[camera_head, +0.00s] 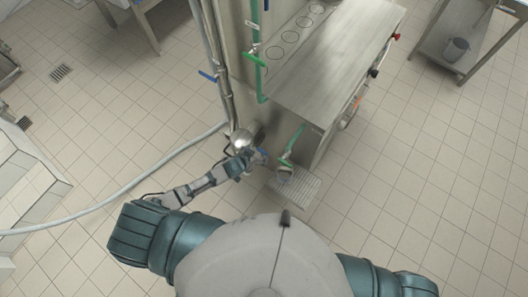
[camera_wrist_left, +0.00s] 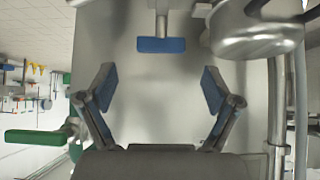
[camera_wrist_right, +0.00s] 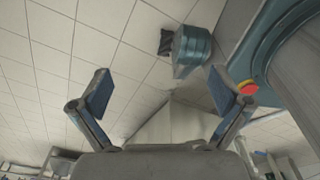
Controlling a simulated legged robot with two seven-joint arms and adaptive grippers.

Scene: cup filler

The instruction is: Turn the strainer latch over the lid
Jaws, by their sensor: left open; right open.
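The strainer (camera_head: 242,138) is a shiny metal dome on the pipework at the near end of the machine. Its rounded body (camera_wrist_left: 258,38) also shows at the upper right of the left wrist view. A blue-tipped metal handle (camera_wrist_left: 162,45), which looks like the latch, stands out ahead, centred beyond my left fingertips. My left gripper (camera_wrist_left: 157,82) is open and empty, its fingers apart and not touching the handle. In the head view my left gripper (camera_head: 257,159) is beside the strainer, small and partly blended with it. My right gripper (camera_wrist_right: 161,88) is open and empty over tiled floor.
A green handle (camera_wrist_left: 40,136) is left of my left gripper. Vertical pipes with a blue lever (camera_head: 208,76) rise behind the strainer. A steel counter (camera_head: 325,60) stands to the right, with a grated tray (camera_head: 304,188) near its end.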

